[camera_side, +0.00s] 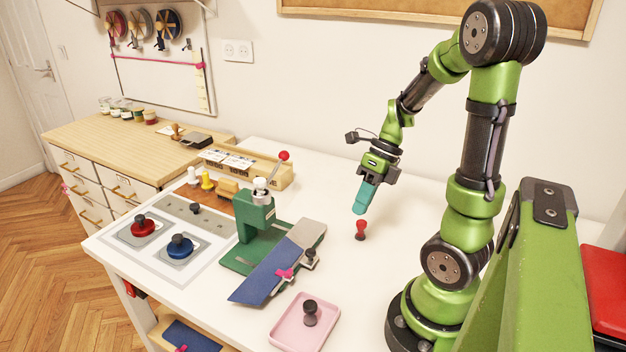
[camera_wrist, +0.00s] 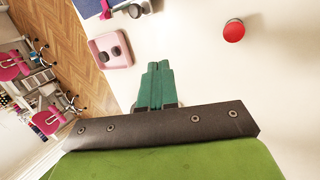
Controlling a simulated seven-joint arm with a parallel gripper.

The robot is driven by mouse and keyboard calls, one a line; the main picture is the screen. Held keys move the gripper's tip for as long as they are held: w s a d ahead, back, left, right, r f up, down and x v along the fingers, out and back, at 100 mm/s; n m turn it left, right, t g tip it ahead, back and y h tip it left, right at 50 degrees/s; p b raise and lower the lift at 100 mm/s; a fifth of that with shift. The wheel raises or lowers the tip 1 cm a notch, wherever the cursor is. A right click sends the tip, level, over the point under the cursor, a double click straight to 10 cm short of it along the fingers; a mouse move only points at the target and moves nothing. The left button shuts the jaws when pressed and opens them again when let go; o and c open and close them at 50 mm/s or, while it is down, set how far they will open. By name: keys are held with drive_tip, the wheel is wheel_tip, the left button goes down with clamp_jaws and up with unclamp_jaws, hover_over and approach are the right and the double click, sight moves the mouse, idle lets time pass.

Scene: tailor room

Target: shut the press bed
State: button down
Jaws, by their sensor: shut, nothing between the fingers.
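The green press (camera_side: 256,222) stands on the white table, with a red-ball lever (camera_side: 284,156) on top. Its grey bed (camera_side: 308,233) sticks out toward the front right, clear of the press head. A blue cloth (camera_side: 262,282) lies along the bed and hangs past its front end. A pink clip (camera_side: 286,272) and a black knob (camera_side: 310,256) sit at the bed's right edge. My gripper (camera_side: 360,208) has teal fingers, shut and empty, pointing down to the right of the press, apart from it. The closed fingers also show in the wrist view (camera_wrist: 158,68).
A red-topped peg (camera_side: 361,230) stands just below my gripper; its red top shows in the wrist view (camera_wrist: 234,30). Red (camera_side: 143,227) and blue (camera_side: 180,246) knobbed pieces stand left of the press.

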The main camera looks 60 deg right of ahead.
drive_tip(key=a+f+m, duration=0.1)
drive_tip(key=f+m, duration=0.1)
drive_tip(key=m, duration=0.2)
drive_tip(key=w+a+f+m, duration=0.1)
drive_tip(key=a+f+m, duration=0.1)
drive_tip(key=f+m, duration=0.1)
drive_tip(key=a+f+m+y, duration=0.1)
drive_tip(key=f+m, duration=0.2)
drive_tip(key=m, duration=0.2)
drive_tip(key=shift+w+a+m, duration=0.3)
drive_tip(key=shift+w+a, duration=0.05)
drive_tip(key=shift+w+a+f, duration=0.1)
drive_tip(key=shift+w+a, duration=0.15)
drive_tip(key=shift+w, duration=0.4)
drive_tip(key=shift+w+a+f, duration=0.1)
drive_tip(key=shift+w+a, duration=0.15)
drive_tip(key=shift+w, duration=0.35)
drive_tip(key=shift+w+a+t, duration=0.3)
drive_tip(key=shift+w, duration=0.25)
drive_tip(key=w, duration=0.7)
drive_tip(key=shift+w, duration=0.25)
